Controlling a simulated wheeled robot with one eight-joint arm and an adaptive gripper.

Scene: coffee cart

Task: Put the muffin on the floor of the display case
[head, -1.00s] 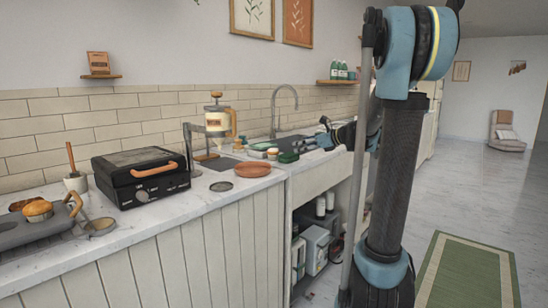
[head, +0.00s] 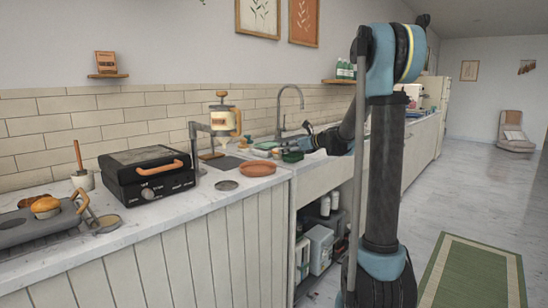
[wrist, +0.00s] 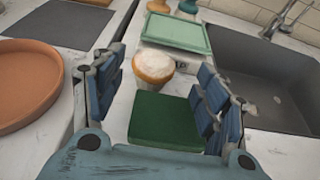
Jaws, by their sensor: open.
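The muffin (wrist: 153,65), with a pale top and an orange-yellow base, stands upright on the counter in the wrist view. It also shows very small in the head view (head: 277,152). My gripper (wrist: 160,82) is open and empty, its blue padded fingers to either side of the line to the muffin. The muffin appears just beyond the fingertips; I cannot tell whether either finger touches it. In the head view my gripper (head: 308,143) is low over the counter by the sink. I cannot make out a display case in either view.
A dark green block (wrist: 165,122) lies between my fingers, nearer than the muffin. A light green tray (wrist: 175,33) is behind it, the sink (wrist: 265,85) right, a terracotta dish (wrist: 25,85) left. A black grill (head: 147,175) and grey tray (head: 35,228) with buns stand farther left.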

